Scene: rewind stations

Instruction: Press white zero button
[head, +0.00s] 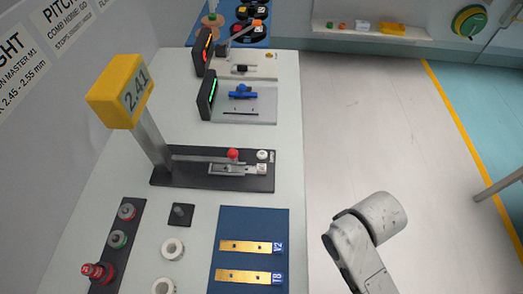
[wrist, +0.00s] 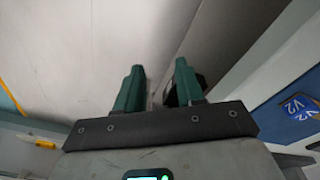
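The white zero button (head: 262,156) is a small round cap at the right end of the dark gauge base (head: 190,181). A red knob (head: 232,154) stands to its left, and the yellow display (head: 121,92) above reads 2.41. In the wrist view, my gripper (wrist: 158,88) has its two green fingers apart with nothing visible between them. The button does not show in the wrist view. In the head view only part of my arm shows, right of the bench, and my gripper is out of frame.
A blue mat (head: 230,212) with two brass strips lies on the near bench; its corner also shows in the wrist view (wrist: 275,117). Red and green knobs stand on a dark strip (head: 135,215). Other fixtures stand farther back. The floor (head: 370,130) right of the bench is clear.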

